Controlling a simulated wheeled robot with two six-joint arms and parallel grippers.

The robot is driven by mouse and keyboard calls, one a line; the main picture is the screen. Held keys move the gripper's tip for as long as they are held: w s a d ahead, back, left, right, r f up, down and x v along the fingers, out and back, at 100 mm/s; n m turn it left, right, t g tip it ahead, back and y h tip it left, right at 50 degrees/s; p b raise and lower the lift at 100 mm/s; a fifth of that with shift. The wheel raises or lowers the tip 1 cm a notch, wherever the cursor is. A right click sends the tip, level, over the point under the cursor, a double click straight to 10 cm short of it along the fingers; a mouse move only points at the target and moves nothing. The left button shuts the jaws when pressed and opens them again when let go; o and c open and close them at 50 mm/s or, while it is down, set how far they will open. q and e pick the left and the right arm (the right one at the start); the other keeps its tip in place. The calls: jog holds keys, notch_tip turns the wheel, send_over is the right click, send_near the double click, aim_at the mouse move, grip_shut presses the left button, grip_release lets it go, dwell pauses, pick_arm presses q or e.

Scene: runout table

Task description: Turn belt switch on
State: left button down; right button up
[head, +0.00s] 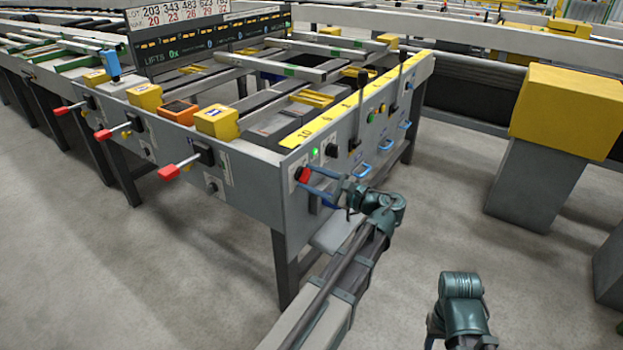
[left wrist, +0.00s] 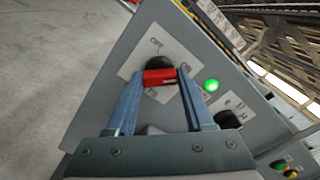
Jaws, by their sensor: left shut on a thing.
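The belt switch is a rotary switch with a red handle (head: 303,174) on the end panel of the grey runout table (head: 250,185), near its corner. In the left wrist view its red handle (left wrist: 160,77) lies across a round black base (left wrist: 157,63) on a light plate with small markings. My left gripper (head: 306,180) reaches the panel and is shut on the red handle. In the left wrist view the blue-grey fingertips (left wrist: 164,75) sit at either end of the handle. A round green lamp (left wrist: 211,85) beside the switch is lit; it also shows in the head view (head: 315,152).
A black knob (head: 331,150) sits right of the green lamp. Farther along the panel are blue handles (head: 362,170) and tall levers (head: 361,95). Red-tipped levers (head: 169,173) stick out on the table's left side. A yellow-topped grey post (head: 545,150) stands right, with open floor between.

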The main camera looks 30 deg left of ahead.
pick_arm(q)
jog(key=shift+c, duration=1.4)
grip_release()
jog(key=s+d, duration=0.1)
jog(key=d, duration=1.3)
jog(key=shift+a, duration=0.1)
